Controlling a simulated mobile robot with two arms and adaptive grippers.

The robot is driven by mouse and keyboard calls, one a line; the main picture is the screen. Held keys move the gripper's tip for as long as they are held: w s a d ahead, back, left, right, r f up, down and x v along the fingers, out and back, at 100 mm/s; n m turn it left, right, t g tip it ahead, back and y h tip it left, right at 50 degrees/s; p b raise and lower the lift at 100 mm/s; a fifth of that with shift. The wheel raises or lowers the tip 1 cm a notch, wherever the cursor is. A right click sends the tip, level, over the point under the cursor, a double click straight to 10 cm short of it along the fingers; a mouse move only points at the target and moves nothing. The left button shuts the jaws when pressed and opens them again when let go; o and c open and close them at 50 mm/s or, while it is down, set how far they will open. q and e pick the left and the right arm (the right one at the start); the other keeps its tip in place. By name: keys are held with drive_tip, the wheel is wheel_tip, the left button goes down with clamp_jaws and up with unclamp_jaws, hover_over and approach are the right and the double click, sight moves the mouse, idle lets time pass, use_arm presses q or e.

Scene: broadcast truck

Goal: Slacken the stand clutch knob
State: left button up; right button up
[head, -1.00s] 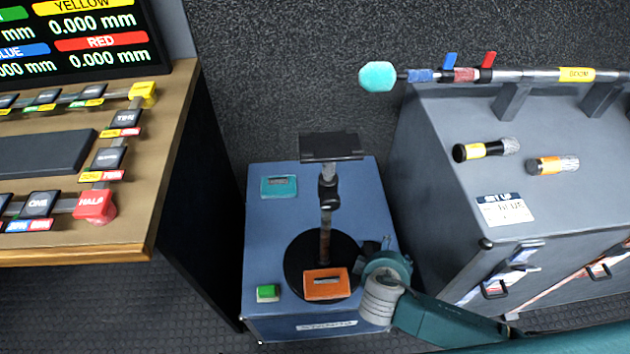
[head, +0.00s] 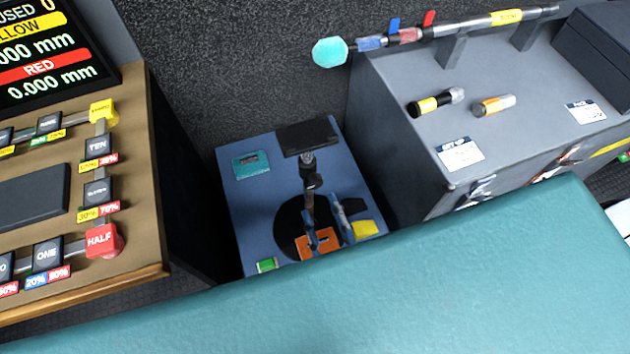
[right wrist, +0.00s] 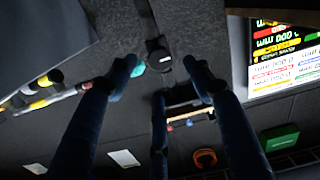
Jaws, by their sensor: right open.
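The stand rises from a black round base (head: 287,228) on a blue case (head: 233,205). Its upright pole (head: 308,203) carries a dark collar with what looks like the clutch knob (head: 312,180), below a black top plate (head: 309,137). My right gripper (head: 322,208) is open low by the pole, its two blue fingers apart; whether they touch the pole is unclear. In the right wrist view the open fingers (right wrist: 160,72) show with a dark upright shape between them, and a black rounded part (right wrist: 158,56) lies beyond; I cannot tell if it is the knob. My left gripper is out of view.
An orange block (head: 318,246), a green block (head: 267,265), a yellow block (head: 366,229) and a teal box (head: 251,165) sit on the case. A wooden console (head: 140,245) stands left, a grey cabinet (head: 400,140) right.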

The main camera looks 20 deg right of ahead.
sight(315, 186)
drive_tip(key=w+p, duration=0.1)
drive_tip(key=w, duration=0.6)
drive_tip(key=shift+a+p, duration=0.15)
drive_tip(key=shift+p, duration=0.2)
drive_tip(key=c, duration=1.1)
